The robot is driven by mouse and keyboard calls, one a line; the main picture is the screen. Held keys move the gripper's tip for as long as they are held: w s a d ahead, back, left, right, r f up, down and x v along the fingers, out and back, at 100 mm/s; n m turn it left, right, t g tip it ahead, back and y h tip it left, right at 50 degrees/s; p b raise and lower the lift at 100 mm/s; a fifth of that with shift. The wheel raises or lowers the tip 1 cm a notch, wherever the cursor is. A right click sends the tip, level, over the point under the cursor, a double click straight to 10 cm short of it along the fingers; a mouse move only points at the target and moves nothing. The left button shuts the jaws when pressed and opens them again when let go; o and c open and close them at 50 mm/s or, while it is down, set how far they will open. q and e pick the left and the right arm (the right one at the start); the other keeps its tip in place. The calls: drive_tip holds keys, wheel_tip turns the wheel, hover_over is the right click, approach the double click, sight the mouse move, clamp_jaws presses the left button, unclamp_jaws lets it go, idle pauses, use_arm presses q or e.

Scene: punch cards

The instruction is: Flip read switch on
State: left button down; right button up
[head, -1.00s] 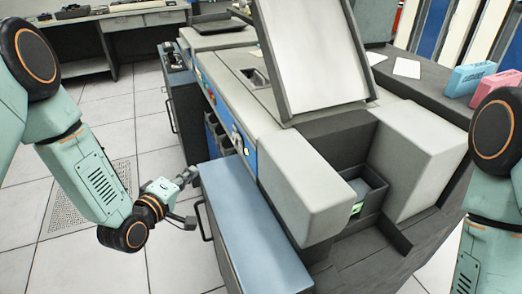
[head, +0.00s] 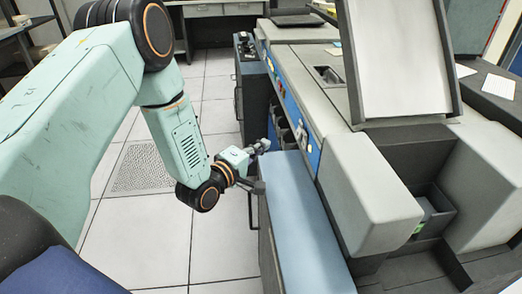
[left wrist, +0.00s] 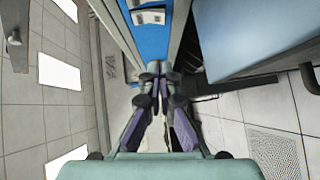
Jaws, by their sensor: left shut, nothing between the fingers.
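A grey card machine (head: 300,75) has a blue panel (head: 285,95) along its left side. On that panel is a pale switch-like fitting (head: 303,137); a similar pale fitting shows at the top of the left wrist view (left wrist: 150,16). I cannot read a label or tell its on/off position. My left gripper (head: 263,146) is shut and empty, left of the panel and near the far end of the blue-topped cabinet. In the left wrist view its fingertips (left wrist: 158,70) are together, below the fitting and apart from it. My right gripper is not in view.
The blue-topped cabinet (head: 297,215) with a handle stands close beside my left gripper. A dark cabinet (head: 252,95) with controls on top stands beyond it. Tiled floor (head: 150,235) is free to the left, with a perforated tile (head: 142,168).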

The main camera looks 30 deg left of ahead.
sight(296, 134)
use_arm(q)
drive_tip(key=b+x, duration=0.1)
drive_tip(key=x, duration=0.5)
drive_tip(key=shift+w+d, duration=0.15)
drive_tip(key=shift+w, duration=0.15)
drive_tip(key=shift+w+d+f+b, duration=0.1)
drive_tip(key=shift+w+d+b, duration=0.15)
drive_tip(key=shift+d, duration=0.25)
drive_tip(key=shift+w+d+f+b, duration=0.15)
drive_tip(key=shift+w+d, duration=0.1)
drive_tip(key=shift+d, duration=0.25)
drive_tip(key=shift+w+d, duration=0.4)
drive_tip(key=shift+d, duration=0.2)
drive_tip(key=shift+w+d+f+t+b, duration=0.1)
drive_tip(key=shift+d+f+t+b, duration=0.2)
drive_tip(key=shift+b, duration=0.45)
drive_tip(key=shift+w+a+r+n, duration=0.1)
drive_tip(key=shift+r+n, duration=0.05)
drive_tip(key=shift+n, duration=0.15)
drive_tip(key=shift+a, duration=0.1)
